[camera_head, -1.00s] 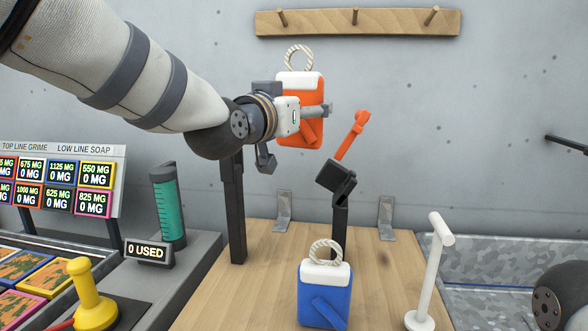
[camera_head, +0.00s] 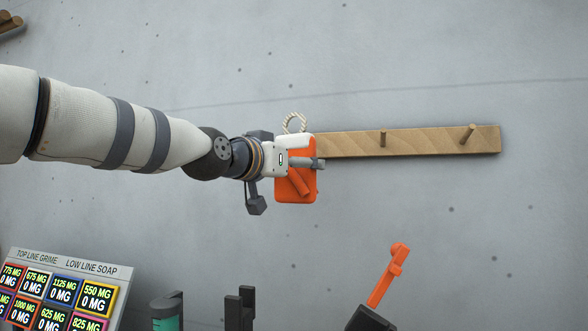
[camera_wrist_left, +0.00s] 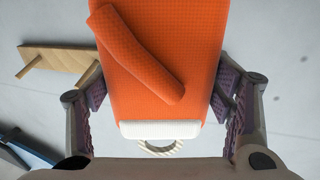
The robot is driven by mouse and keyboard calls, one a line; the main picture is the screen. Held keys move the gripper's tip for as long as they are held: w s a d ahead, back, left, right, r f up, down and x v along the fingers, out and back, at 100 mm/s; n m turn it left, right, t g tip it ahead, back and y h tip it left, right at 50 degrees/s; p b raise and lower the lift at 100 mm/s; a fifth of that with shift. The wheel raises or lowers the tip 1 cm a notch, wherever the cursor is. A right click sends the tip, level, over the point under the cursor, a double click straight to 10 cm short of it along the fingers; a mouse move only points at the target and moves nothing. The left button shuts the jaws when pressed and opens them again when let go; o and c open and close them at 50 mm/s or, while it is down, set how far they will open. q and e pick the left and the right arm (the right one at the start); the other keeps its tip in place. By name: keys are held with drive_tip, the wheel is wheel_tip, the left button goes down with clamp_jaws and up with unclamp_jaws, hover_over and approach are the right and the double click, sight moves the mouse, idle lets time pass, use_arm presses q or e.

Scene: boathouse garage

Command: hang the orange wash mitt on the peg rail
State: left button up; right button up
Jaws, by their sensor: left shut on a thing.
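The orange wash mitt (camera_head: 296,190) has a white cuff and a cream rope loop (camera_head: 294,122) standing up from its top. My left gripper (camera_head: 303,163) is shut on the mitt near the cuff and holds it upright. In the left wrist view, the fingers are on both sides of the mitt (camera_wrist_left: 190,40). The wooden peg rail (camera_head: 430,142) is on the wall; the mitt overlaps its left end in the head view. Two pegs show, a middle one (camera_head: 382,138) and a right one (camera_head: 467,133). I cannot see the left peg in the head view. The loop appears clear of the visible pegs.
Below are a label board (camera_head: 65,290), a green cylinder with a dark top (camera_head: 166,315), a dark post (camera_head: 240,308) and an orange-handled tool (camera_head: 388,275) in a black holder. The grey wall around the rail is mostly bare. Another wooden piece (camera_head: 10,22) is at the upper left.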

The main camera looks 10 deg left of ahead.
use_arm(q)
drive_tip(key=w+f+b, duration=0.2)
drive_tip(key=w, duration=0.8)
drive_tip(key=shift+d+b, duration=0.2)
drive_tip(key=shift+b, duration=0.15)
use_arm(e)
drive_tip(key=shift+g, duration=0.8)
drive_tip(key=s+f, duration=0.3)
drive_tip(key=shift+s+f, duration=0.4)
use_arm(q)
drive_tip(key=shift+f, duration=0.25)
drive_tip(key=o, duration=1.3)
drive_tip(key=shift+o, duration=0.2)
